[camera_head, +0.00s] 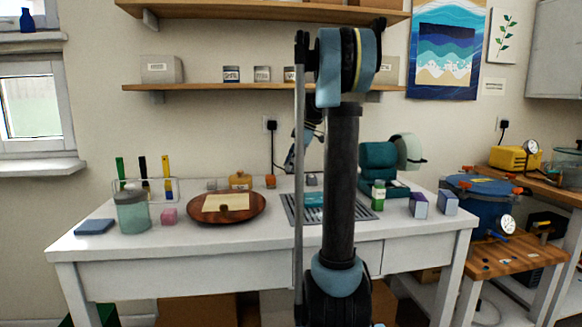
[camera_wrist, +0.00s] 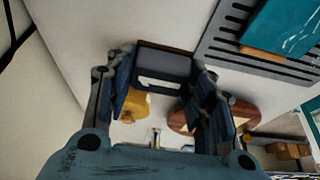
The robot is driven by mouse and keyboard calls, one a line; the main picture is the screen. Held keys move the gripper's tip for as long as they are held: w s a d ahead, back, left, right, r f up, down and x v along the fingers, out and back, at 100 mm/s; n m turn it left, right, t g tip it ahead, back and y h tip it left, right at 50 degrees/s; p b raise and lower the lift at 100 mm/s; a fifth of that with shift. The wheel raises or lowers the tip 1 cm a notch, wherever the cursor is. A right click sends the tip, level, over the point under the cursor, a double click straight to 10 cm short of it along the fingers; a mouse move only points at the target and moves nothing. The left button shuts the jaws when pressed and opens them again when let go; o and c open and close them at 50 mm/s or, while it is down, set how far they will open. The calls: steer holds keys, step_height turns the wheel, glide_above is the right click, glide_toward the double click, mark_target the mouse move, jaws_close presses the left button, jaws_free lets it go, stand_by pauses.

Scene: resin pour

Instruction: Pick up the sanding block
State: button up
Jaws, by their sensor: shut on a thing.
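The sanding block (camera_wrist: 165,62) is a grey block with a thin brown edge and a pale label, in the upper middle of the wrist view. My gripper (camera_wrist: 163,80) has its two dark blue fingers on either side of it and is shut on it. The block's far faces are hidden. I cannot tell from this view whether it touches the worktop. In the head view my arm stands in front of the worktop and hides most of the gripper.
A slotted grey tray (camera_head: 366,212) holds a teal piece, close beside the block in the wrist view. A round wooden board (camera_head: 258,210) and a yellow container (camera_head: 240,179) stand to the left. A jar (camera_head: 132,213) is farther left.

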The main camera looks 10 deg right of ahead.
steer(key=s, duration=1.4)
steer(key=shift+s, duration=0.3)
